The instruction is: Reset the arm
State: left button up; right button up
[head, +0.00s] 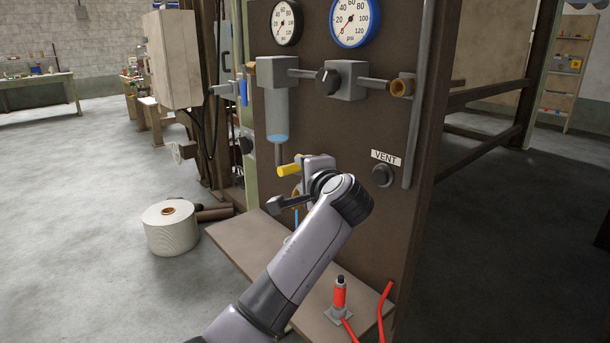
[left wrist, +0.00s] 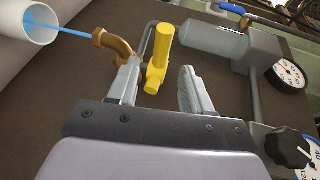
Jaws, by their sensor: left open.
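My left arm reaches up from the bottom of the head view to the brown panel (head: 330,130). My left gripper (left wrist: 160,68) is open, with its two grey fingers apart. In the left wrist view a yellow valve handle (left wrist: 159,50) shows between and beyond the fingertips; I cannot tell if any finger touches it. A brass elbow (left wrist: 113,46) lies close by the left finger. In the head view the yellow handle (head: 289,170) sticks out left of my gripper (head: 306,171), whose fingers are mostly hidden by my wrist. My right gripper is in neither view.
The panel carries two gauges (head: 355,20), a black knob (head: 328,81), a clear bowl (head: 277,115) and a vent button (head: 382,175). A shelf (head: 240,247) below holds a red tool (head: 340,296) with a red hose. A white roll (head: 171,230) stands on the floor.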

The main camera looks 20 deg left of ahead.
pick_arm(q)
jog(key=s+a+f+n+g+h, duration=0.25)
jog(key=s+f, duration=0.45)
jog(key=f, duration=0.5)
jog(key=s+a+f+n+g+h, duration=0.2)
jog(key=s+a+f, duration=0.1)
jog(key=s+f, duration=0.65)
jog(key=s+a+f+n+g+h, duration=0.15)
jog(key=s+f, duration=0.25)
jog(key=s, duration=1)
jog(key=s+f+n+g+h, duration=0.3)
jog(key=s+f, duration=0.1)
jog(key=s, duration=1)
jog(key=w+d+f+t+h+p, duration=0.1)
jog(key=w+d+t+p, duration=0.2)
jog(key=w+t+p, duration=0.3)
jog(key=shift+w+h+p, duration=0.3)
jog(key=shift+w+p, duration=0.15)
jog(key=shift+p, duration=0.65)
jog(key=shift+d+f+t, duration=0.1)
jog(key=shift+f+t, duration=0.05)
jog(key=shift+t, duration=0.15)
